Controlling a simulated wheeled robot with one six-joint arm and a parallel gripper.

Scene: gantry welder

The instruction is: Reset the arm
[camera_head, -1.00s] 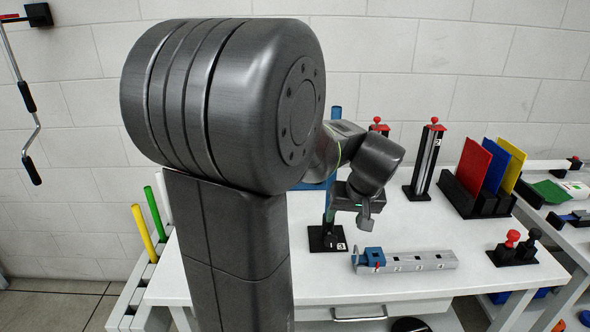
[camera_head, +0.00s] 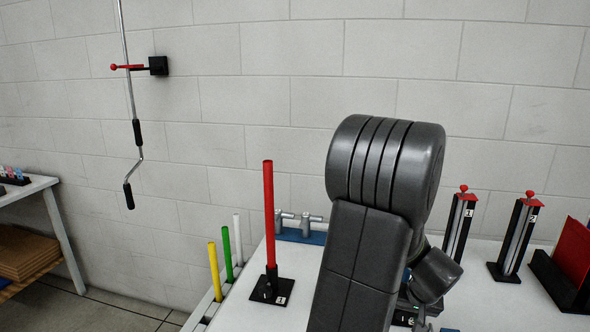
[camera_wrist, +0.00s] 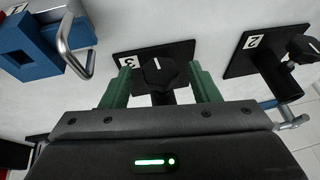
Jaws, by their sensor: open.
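My gripper (camera_wrist: 164,88) has its two green fingers spread apart in the wrist view. A black knob (camera_wrist: 160,72) on a black base plate (camera_wrist: 183,48) labelled 3 shows between and beyond the fingers; I cannot tell how far off it is. In the head view my dark arm stands in front of the table. Its wrist bends down at the right, low over the tabletop, and the gripper (camera_head: 422,322) is partly cut off by the bottom edge. Nothing is seen held in it.
A red tube (camera_head: 269,213) stands upright on a black base, left of my arm. Yellow (camera_head: 215,272), green (camera_head: 227,254) and white tubes stand in a rack farther left. Two red-topped posts (camera_head: 459,228) (camera_head: 515,240) stand at right. A blue block (camera_wrist: 50,45) with a metal handle lies near my gripper.

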